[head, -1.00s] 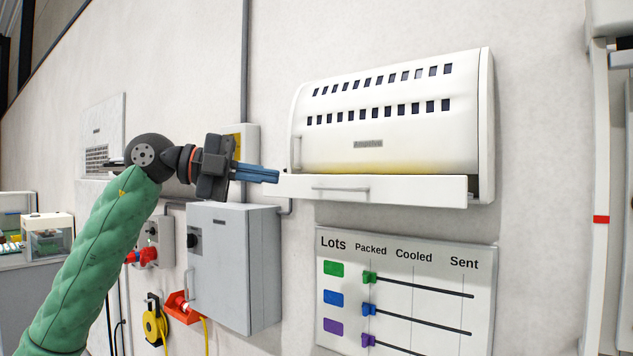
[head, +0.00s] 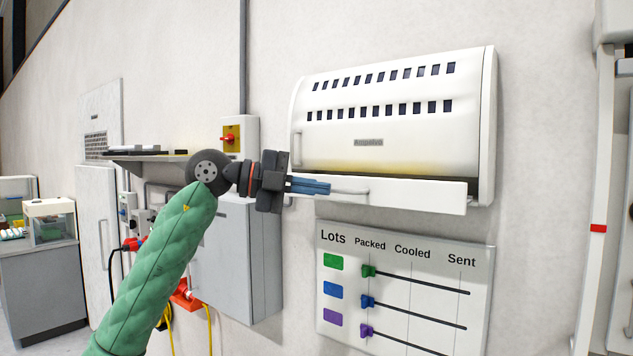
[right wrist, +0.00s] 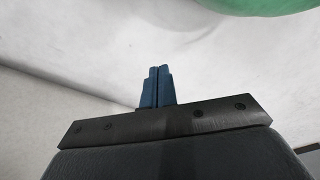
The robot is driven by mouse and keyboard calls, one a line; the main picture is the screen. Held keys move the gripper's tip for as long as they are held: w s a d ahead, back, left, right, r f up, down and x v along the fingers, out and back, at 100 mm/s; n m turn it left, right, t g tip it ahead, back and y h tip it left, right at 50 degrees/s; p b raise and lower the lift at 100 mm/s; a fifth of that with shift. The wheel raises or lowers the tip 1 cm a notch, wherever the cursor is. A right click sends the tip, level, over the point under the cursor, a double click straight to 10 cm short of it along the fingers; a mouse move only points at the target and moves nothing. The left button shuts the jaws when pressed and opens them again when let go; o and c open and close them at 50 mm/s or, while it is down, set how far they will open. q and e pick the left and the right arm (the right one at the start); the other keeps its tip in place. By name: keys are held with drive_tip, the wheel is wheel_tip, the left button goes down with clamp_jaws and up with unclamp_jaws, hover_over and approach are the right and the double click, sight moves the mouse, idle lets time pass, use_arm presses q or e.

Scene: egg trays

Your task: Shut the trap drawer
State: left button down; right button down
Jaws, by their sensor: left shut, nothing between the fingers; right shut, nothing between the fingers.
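The trap drawer (head: 420,194) is a white tray with a bar handle, at the bottom of a white wall-mounted fly trap (head: 390,130). It still juts out in front of the trap body. My left gripper (head: 328,187) is shut and empty, its blue fingers in front of the left part of the drawer front, beside the handle (head: 352,190). The fingers hide part of the drawer's left end; I cannot tell whether they touch it. My right gripper (right wrist: 158,72) shows only in the right wrist view, shut and empty, with pale surfaces behind it.
A lots board (head: 405,290) with coloured sliders hangs below the trap. A grey cabinet (head: 235,260) and a red-and-yellow switch (head: 231,138) are on the wall at left. A shelf (head: 150,157) is farther left. The wall right of the trap is bare up to a white upright post.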

sight(347, 183)
use_arm(q)
drive_tip(key=shift+w+d, duration=0.2)
drive_tip(key=shift+w, duration=0.05)
use_arm(e)
drive_tip(key=shift+s+d+f, duration=0.1)
drive_tip(key=shift+d+f, duration=0.05)
drive_tip(key=shift+f, duration=0.2)
use_arm(q)
drive_tip(key=w+d, duration=0.2)
drive_tip(key=w, duration=0.1)
drive_tip(key=w+d, duration=0.2)
drive_tip(key=w, duration=0.1)
drive_tip(key=w+d, duration=0.2)
drive_tip(key=w, duration=0.1)
drive_tip(key=shift+d, duration=0.2)
use_arm(e)
drive_tip(key=shift+a+r, duration=0.25)
drive_tip(key=shift+r, duration=0.25)
drive_tip(key=shift+a, duration=0.1)
use_arm(q)
drive_tip(key=shift+w+a, duration=0.1)
